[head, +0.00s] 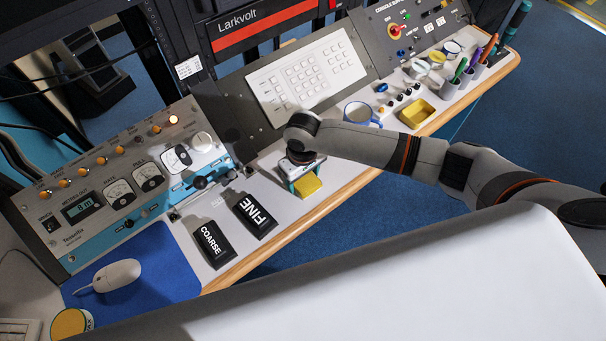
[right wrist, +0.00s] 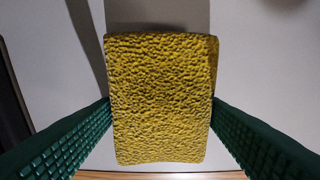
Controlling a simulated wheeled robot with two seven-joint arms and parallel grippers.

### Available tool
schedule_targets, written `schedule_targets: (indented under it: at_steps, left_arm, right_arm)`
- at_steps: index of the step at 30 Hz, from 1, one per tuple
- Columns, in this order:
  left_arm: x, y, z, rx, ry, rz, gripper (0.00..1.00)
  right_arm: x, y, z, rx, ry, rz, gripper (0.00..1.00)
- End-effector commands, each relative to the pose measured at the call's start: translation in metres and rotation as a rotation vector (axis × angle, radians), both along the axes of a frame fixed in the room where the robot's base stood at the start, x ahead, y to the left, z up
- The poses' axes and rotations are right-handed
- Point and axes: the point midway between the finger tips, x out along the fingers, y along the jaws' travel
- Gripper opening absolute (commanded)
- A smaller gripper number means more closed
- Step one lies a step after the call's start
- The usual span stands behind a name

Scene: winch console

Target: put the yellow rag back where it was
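The yellow rag (head: 307,185) is a small, rough-textured block shape at the desk's front, right of the FINE pedal-like block. In the right wrist view the rag (right wrist: 160,98) fills the middle, with a green ribbed finger against each side. My right gripper (head: 302,180) points down over the desk and is shut on the rag. I cannot tell whether the rag touches the desk or hangs just above it. My left gripper is not in view.
The black FINE (head: 254,214) and COARSE (head: 212,243) blocks stand left of the rag. A mug (head: 362,113) and an open yellow tray (head: 417,113) are to the right. The sloped keypad panel (head: 306,70) rises behind. The desk's wooden front edge (head: 340,193) is close.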

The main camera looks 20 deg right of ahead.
Motion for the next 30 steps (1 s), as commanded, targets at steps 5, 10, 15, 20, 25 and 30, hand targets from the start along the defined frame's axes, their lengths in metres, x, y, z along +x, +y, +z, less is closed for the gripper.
schedule_targets:
  at_steps: [5,10,15,20,25,30]
  left_arm:
    - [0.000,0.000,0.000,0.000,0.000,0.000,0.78]
    - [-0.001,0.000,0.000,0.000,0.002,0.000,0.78]
    - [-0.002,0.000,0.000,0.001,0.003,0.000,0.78]
    - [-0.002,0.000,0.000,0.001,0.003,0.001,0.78]
    - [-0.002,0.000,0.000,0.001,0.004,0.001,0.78]
    - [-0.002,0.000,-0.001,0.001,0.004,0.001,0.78]
  right_arm:
    - [0.000,0.000,0.000,0.000,0.000,0.000,0.83]
    - [0.000,0.000,0.000,0.000,0.000,0.000,0.83]
    - [0.000,0.000,0.011,0.001,-0.001,0.000,0.83]
    - [0.001,0.001,0.041,0.003,-0.004,0.001,0.83]
    - [0.001,0.001,0.079,0.003,-0.004,0.000,0.83]
    - [0.001,0.001,0.107,0.002,-0.002,0.000,0.83]
